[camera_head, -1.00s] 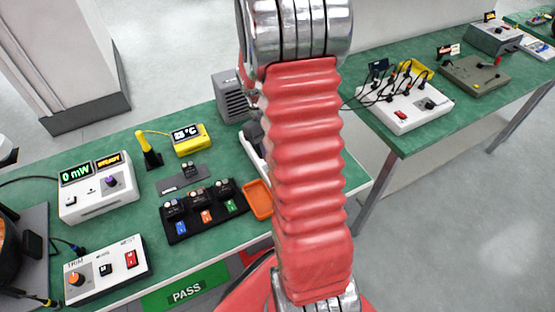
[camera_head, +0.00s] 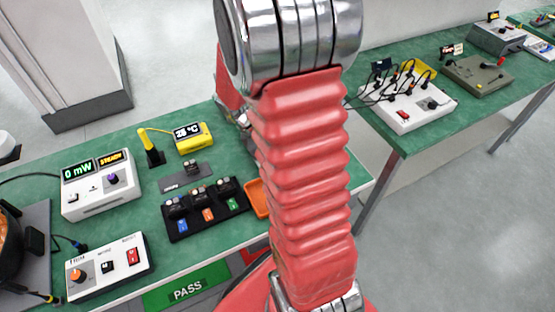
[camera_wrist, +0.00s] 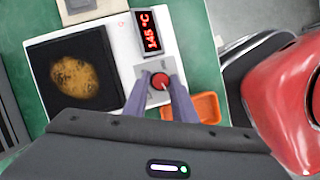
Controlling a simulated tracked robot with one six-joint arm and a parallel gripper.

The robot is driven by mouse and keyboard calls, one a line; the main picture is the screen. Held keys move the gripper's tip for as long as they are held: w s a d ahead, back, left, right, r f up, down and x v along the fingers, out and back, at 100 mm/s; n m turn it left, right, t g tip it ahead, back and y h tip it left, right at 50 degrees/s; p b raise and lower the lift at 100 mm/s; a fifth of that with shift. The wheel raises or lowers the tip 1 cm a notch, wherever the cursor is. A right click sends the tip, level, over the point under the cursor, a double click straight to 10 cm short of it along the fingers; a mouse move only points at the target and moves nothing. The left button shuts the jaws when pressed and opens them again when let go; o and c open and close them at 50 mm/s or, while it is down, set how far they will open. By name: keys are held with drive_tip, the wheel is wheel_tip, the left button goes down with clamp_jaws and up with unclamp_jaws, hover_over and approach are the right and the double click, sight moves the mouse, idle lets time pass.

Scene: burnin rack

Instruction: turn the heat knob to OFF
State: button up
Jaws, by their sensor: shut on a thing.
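The heat knob (camera_wrist: 160,81) is a small red knob with a pale mark, on a grey square at the corner of a white hot plate unit (camera_wrist: 180,50) in the wrist view. My gripper (camera_wrist: 160,86) has its two purple-grey fingers on either side of the knob, shut on it. The unit's display (camera_wrist: 150,31) reads about 145 °C in red. Its black plate (camera_wrist: 45,62) has a brown-orange scorched patch. The OFF marking cannot be made out. In the head view my red arm hides the gripper, the knob and the unit.
An orange tray (camera_wrist: 206,106) lies beside the unit. On the green bench stand a black holder (camera_head: 206,211) with small modules, a yellow thermometer (camera_head: 192,138), a white power meter (camera_head: 100,187) and a white trim box (camera_head: 110,265). A second bench (camera_head: 398,142) is at right.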

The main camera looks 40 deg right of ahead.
drive_tip(key=shift+s+a+n+t+h, duration=0.1)
drive_tip(key=shift+s+n+t+h, duration=0.2)
drive_tip(key=shift+n, duration=0.9)
drive_tip(key=o, duration=1)
drive_tip(key=shift+w, duration=0.1)
drive_tip(key=shift+o, duration=0.2)
drive_tip(key=shift+w, duration=0.1)
drive_tip(key=shift+w+a+r, duration=0.1)
drive_tip(key=shift+r, duration=0.35)
drive_tip(key=v, duration=1.2)
drive_tip(key=shift+a+r, duration=0.15)
drive_tip(key=shift+r, duration=0.2)
